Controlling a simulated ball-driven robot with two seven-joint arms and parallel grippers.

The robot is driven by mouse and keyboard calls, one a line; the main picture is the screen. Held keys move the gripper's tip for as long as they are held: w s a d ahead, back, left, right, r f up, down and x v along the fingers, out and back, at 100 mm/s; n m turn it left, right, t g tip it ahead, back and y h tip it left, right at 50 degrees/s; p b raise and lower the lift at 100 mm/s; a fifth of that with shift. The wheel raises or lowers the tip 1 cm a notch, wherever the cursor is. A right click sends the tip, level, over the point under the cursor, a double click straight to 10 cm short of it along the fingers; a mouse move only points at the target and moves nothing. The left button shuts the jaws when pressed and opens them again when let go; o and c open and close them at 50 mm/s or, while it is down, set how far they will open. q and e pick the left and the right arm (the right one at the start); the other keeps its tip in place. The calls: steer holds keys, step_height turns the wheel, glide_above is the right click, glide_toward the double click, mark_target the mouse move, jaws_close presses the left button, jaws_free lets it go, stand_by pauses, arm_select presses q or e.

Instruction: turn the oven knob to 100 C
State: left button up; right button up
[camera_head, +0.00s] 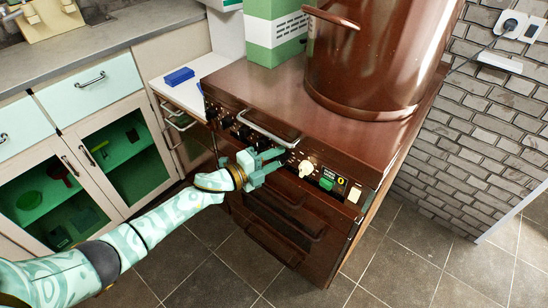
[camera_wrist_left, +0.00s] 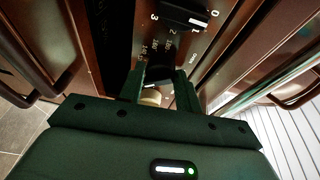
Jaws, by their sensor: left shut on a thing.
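The brown stove (camera_head: 240,85) has a front panel with a row of dark knobs, a cream knob (camera_head: 306,168) and a green switch (camera_head: 327,183). My left gripper (camera_head: 268,162) is at this panel, just left of the cream knob. In the left wrist view its two fingers (camera_wrist_left: 160,78) are closed around a dark knob (camera_wrist_left: 160,70) with small printed numbers beside it. These numbers are too small and dark to read surely, and the knob's pointer is hidden. A cream round part (camera_wrist_left: 152,97) shows between the fingers. My right gripper is not in view.
Another black knob (camera_wrist_left: 184,15) with a white mark and a 0 to 3 scale sits beyond the fingers. A metal rail (camera_head: 268,130) runs along the stove's front edge. A large copper pot (camera_head: 375,60) stands on top. Oven door handles (camera_head: 285,215) lie below.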

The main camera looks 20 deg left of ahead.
arm_select(q)
steer(key=shift+m, duration=0.5)
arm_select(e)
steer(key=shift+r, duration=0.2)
arm_select(q)
steer(key=o, duration=1)
steer(key=shift+d, duration=0.1)
steer(key=shift+c, duration=0.2)
steer(key=p+v, duration=0.3)
steer(key=v, duration=1.3)
steer(key=shift+s+r, duration=0.15)
steer(key=shift+r, duration=0.05)
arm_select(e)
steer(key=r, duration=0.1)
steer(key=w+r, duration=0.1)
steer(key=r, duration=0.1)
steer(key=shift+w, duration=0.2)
